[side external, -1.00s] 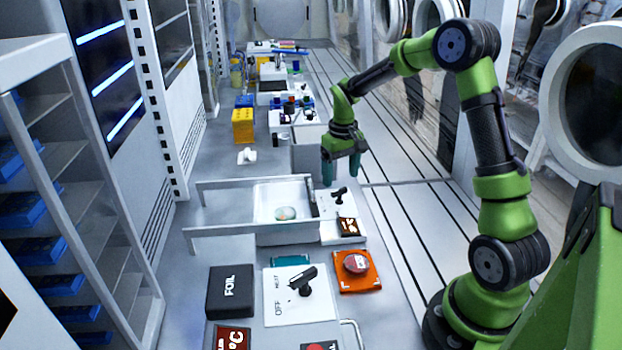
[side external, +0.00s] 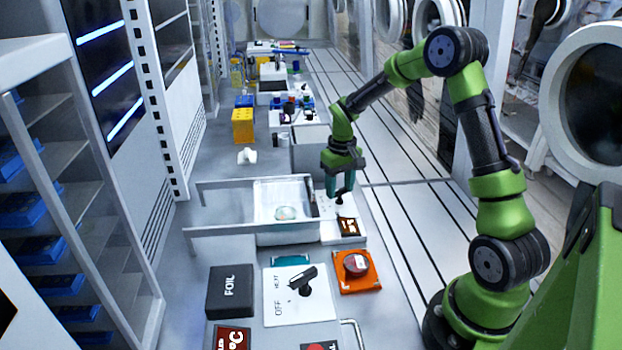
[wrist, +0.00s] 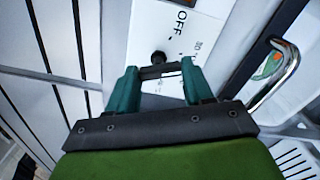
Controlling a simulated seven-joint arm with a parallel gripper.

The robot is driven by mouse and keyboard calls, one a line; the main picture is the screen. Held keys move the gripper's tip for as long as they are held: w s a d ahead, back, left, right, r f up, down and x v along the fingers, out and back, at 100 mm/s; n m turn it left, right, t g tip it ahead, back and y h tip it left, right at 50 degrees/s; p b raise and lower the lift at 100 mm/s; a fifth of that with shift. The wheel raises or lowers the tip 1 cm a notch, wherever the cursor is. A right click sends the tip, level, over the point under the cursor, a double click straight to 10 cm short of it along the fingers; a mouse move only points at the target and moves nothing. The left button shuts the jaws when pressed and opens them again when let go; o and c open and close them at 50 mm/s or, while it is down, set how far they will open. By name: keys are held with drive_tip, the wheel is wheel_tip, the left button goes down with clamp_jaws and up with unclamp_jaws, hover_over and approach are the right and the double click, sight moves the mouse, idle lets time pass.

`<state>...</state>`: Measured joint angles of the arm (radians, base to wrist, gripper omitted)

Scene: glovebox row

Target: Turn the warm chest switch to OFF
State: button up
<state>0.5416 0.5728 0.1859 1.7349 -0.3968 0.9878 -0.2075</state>
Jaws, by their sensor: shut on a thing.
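My gripper (side external: 340,192) is lowered over a white switch panel (side external: 333,228) beside the open-topped white chest (side external: 262,238). Its teal fingers close on the black switch lever (wrist: 159,71) from both sides, and in the side view they largely cover it. The wrist view also shows my gripper (wrist: 160,78) and the panel's printed word OFF (wrist: 181,21), just beyond the lever. The lever's exact angle is hard to read. A second black lever (side external: 302,284) stands on a nearer white plate (side external: 285,312) marked OFF and HEAT; my gripper is away from it.
A metal handle (wrist: 274,75) curves at right in the wrist view. The grooved bench right of the chest is clear.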

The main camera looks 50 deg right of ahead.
sight(340, 189)
drive_tip(key=shift+n, duration=2.5)
drive_tip(key=o, duration=1)
drive_tip(key=shift+o, duration=0.2)
drive_tip(key=shift+r, duration=0.1)
wheel_tip(340, 189, up, 17)
